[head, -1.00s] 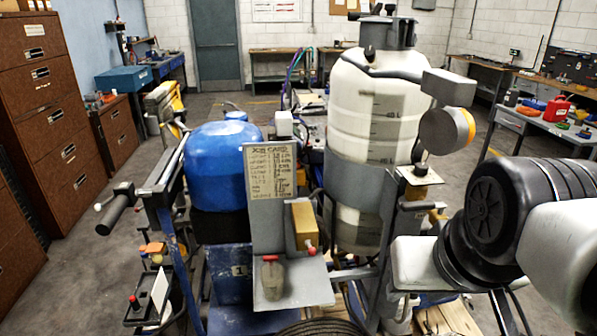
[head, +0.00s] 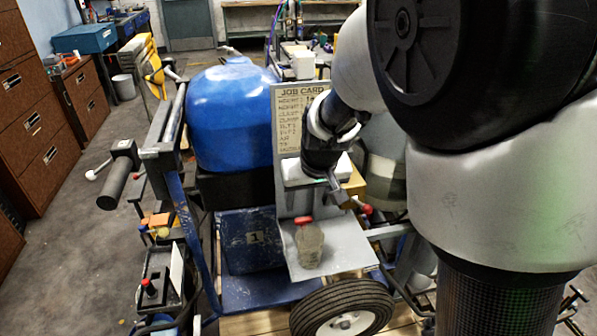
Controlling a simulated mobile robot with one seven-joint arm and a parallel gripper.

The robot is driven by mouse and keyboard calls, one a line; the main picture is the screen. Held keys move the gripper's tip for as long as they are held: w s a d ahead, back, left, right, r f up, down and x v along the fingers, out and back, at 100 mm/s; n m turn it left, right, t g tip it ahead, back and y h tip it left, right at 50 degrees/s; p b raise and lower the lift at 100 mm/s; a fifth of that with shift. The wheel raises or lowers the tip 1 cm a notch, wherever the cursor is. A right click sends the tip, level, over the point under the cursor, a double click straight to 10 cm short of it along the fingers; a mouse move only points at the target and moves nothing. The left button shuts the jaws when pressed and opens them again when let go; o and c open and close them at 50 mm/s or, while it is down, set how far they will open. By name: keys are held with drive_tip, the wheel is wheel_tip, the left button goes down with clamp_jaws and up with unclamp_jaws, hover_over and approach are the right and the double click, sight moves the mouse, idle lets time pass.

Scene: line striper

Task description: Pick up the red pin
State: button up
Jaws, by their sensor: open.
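One red knob-like pin head (head: 367,209) shows at the lower right of the gold block (head: 355,180). Another red head (head: 303,220) shows just above a small greyish cup (head: 309,246) on the grey shelf. I cannot tell which one is the red pin. My gripper (head: 347,197) is in front of the job card panel, reaching down from the upper right. Its fingers are open and close to the left of the red head by the gold block. It partly hides the block, and contact cannot be told.
The grey shelf (head: 345,262) sits above a black wheel (head: 340,308). A blue tank (head: 232,115) stands left of the job card (head: 297,105). A red-topped item (head: 148,286) is in the side tray at lower left. My arm covers much of the right side.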

sight(304, 220)
drive_tip(key=b+x, duration=0.3)
drive_tip(key=x, duration=0.8)
drive_tip(key=shift+s+f, duration=0.1)
drive_tip(key=shift+s, duration=0.05)
drive_tip(key=shift+b+x, duration=0.6)
drive_tip(key=shift+x, duration=2.55)
drive_tip(key=shift+c, duration=0.2)
drive_tip(key=c, duration=1.2)
